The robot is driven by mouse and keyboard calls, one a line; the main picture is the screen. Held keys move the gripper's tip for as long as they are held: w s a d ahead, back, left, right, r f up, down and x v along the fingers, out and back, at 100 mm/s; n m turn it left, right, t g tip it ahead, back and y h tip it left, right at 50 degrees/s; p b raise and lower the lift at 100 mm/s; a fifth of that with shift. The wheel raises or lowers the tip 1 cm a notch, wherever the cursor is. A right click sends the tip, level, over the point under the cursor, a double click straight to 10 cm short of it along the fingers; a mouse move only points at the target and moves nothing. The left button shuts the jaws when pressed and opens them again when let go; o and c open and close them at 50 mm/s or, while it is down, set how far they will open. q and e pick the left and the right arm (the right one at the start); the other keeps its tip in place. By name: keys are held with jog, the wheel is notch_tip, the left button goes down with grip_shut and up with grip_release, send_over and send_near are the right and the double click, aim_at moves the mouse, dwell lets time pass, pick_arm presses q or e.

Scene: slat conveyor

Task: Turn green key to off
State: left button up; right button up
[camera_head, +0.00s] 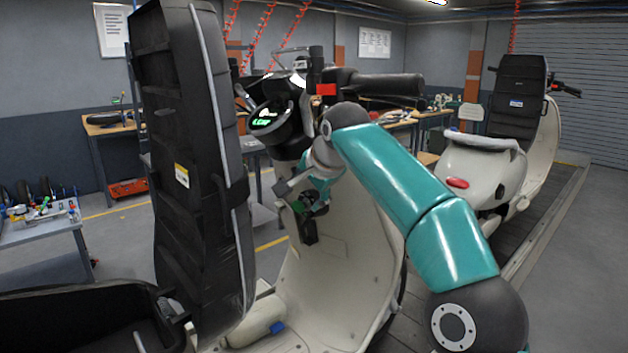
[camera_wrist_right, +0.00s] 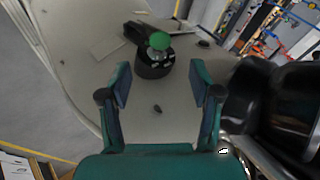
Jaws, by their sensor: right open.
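The green key (camera_wrist_right: 158,41) has a round green head and sits in a black lock housing (camera_wrist_right: 153,66) on the scooter's beige inner leg shield. In the wrist view my right gripper (camera_wrist_right: 161,84) is open, with its two teal fingers apart and nothing between them. The key lies beyond the fingertips, roughly centred between them, and I see no contact. In the head view my right gripper (camera_head: 310,200) is in front of the leg shield, close to the key (camera_head: 298,207), which is small and partly hidden there. My left gripper is not in view.
The scooter's black seat (camera_head: 185,150) stands raised on the left. The handlebar (camera_head: 385,86) and a lit green display (camera_head: 265,118) are above the lock. Another scooter (camera_head: 485,165) stands behind on the slat conveyor (camera_head: 540,215). A workbench (camera_head: 45,235) is at the left.

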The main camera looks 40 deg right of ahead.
aim_at(298, 207)
jog(key=p+x, duration=0.1)
jog(key=x, duration=0.7)
jog(key=shift+w+f, duration=0.25)
